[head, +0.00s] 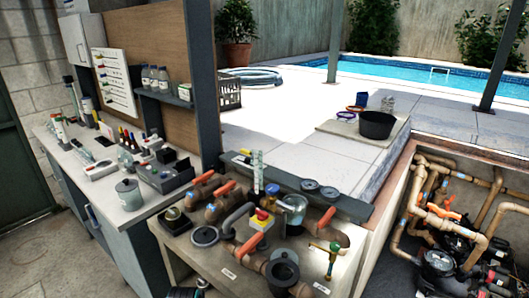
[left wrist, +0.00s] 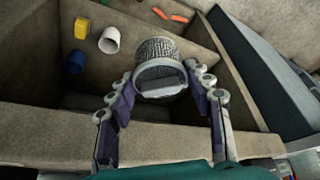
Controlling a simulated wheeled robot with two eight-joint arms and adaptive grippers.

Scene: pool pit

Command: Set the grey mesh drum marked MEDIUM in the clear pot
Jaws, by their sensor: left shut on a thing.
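In the left wrist view my left gripper (left wrist: 163,88) is shut on a grey mesh drum (left wrist: 158,48), with one finger on each side of its near end. The drum has a pale rim and a dark recess with a grey bar facing the camera. No MEDIUM marking can be read. In the head view a clear pot (head: 293,214) with a bluish tint stands among the pipes on the bench. The drum cannot be made out in the head view, so its distance from the pot cannot be told. My right gripper is not seen.
In the left wrist view, walled compartments hold a yellow block (left wrist: 81,28), a white cylinder (left wrist: 109,40) and a blue piece (left wrist: 76,62).

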